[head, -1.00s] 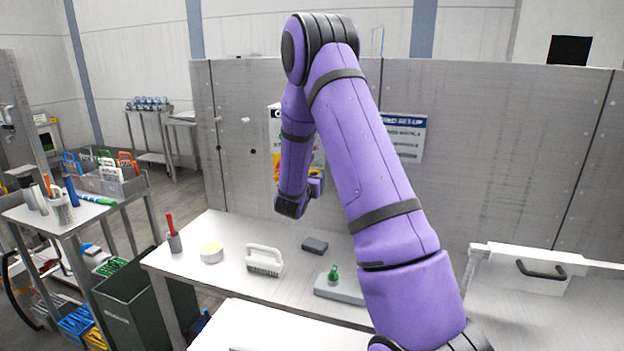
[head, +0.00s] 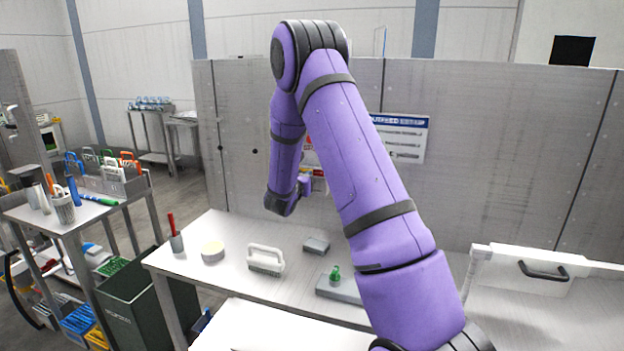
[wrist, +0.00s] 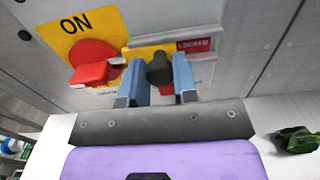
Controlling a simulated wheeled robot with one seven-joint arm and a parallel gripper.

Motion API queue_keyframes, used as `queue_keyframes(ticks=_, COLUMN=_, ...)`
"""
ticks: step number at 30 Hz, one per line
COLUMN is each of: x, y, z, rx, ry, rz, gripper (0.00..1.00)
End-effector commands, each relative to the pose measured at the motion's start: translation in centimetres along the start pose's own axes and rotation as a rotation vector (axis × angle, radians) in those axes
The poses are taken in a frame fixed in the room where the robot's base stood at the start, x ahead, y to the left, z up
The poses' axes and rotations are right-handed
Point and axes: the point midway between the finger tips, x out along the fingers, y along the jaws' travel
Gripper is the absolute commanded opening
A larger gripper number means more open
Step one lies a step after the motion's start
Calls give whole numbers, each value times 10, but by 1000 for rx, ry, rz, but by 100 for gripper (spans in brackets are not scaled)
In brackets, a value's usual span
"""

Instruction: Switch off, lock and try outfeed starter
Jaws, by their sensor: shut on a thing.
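In the wrist view a yellow plate (wrist: 62,42) marked ON carries a red rotary handle (wrist: 92,70). To its right a black knob (wrist: 159,70) stands on a smaller yellow plate, beside a red label (wrist: 194,45) reading LOCKED. My gripper (wrist: 158,88) has its two blue-grey fingers on either side of the black knob and is shut on it. In the head view my own arm hides most of the starter, and the gripper (head: 305,185) shows only in part near the back panel.
A green object (wrist: 297,140) lies at the right of the wrist view. On the bench (head: 225,235) are a white-handled brush (head: 266,259), a round cream tub (head: 213,251), a dark grey block (head: 316,245) and a grey box (head: 342,290) with a green piece on it.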

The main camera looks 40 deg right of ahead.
Motion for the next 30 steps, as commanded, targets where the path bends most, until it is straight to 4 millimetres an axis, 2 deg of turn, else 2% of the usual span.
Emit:
queue_keyframes(ticks=2, x=0, y=6, z=0, rx=0, ry=-1, rz=1, gripper=0)
queue_keyframes(ticks=8, x=0, y=7, z=1, rx=1, ry=0, rz=3, gripper=0)
queue_keyframes(ticks=9, x=-1, y=7, z=1, rx=1, ry=0, rz=4, gripper=29)
queue_keyframes(ticks=12, x=-1, y=7, z=0, rx=1, ry=0, rz=4, gripper=52)
queue_keyframes(ticks=23, x=-4, y=5, z=0, rx=0, ry=0, rz=1, gripper=52)
queue_keyframes(ticks=26, x=-14, y=6, z=0, rx=0, ry=0, rz=2, gripper=52)
queue_keyframes(ticks=30, x=-38, y=6, z=0, rx=0, ry=1, rz=3, gripper=52)
